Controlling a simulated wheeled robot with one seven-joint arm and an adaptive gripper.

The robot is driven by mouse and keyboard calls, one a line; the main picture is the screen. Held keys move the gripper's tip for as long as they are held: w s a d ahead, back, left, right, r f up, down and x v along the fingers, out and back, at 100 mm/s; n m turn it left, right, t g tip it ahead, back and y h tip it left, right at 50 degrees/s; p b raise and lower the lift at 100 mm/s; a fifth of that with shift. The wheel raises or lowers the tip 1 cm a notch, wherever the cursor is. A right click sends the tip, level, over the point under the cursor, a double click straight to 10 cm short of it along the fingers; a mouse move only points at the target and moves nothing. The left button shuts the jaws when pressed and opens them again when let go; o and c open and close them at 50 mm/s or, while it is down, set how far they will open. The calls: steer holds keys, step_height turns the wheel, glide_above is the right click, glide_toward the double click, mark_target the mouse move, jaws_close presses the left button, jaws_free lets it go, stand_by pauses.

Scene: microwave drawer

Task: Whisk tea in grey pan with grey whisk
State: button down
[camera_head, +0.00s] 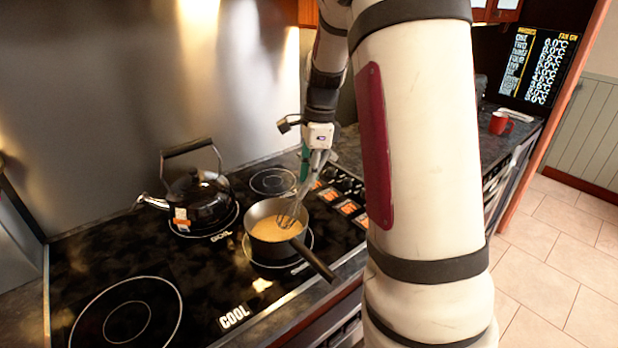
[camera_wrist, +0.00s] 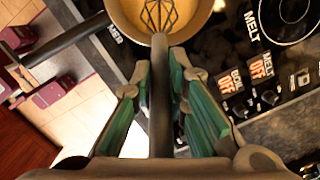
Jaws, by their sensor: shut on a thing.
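The grey pan (camera_head: 262,247) sits on a front burner of the black stove in the head view, its handle pointing to the lower right. Tan tea (camera_head: 277,228) fills its lower part. The grey whisk (camera_head: 294,208) is in the pan, wires down in or just over the tea; I cannot tell how deep. My gripper (camera_head: 309,160) is above the pan. In the wrist view, my gripper (camera_wrist: 160,88) has its green-padded fingers either side of the whisk handle (camera_wrist: 160,110), shut on it. The whisk's wire end points into the pan (camera_wrist: 113,14) at the top.
A black kettle (camera_head: 200,200) stands on the burner behind and left of the pan. Control knobs (camera_wrist: 268,97) line the stove's edge. The front left burner (camera_head: 125,312) is empty. A red mug (camera_head: 500,123) stands on the far counter.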

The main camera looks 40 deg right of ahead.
steer(key=shift+s+d+r+p, duration=0.25)
steer(key=shift+d+r+p, duration=0.2)
steer(key=shift+r, duration=0.55)
steer(key=shift+s+d+r+p, duration=0.3)
steer(key=shift+d+r, duration=0.2)
steer(key=shift+r, duration=0.55)
steer(key=shift+s+d+r+p, duration=0.25)
steer(key=shift+d+r+p, duration=0.2)
steer(key=shift+r, duration=0.55)
steer(key=shift+r, duration=0.1)
steer(key=shift+r+p, duration=0.5)
steer(key=shift+r, duration=1.4)
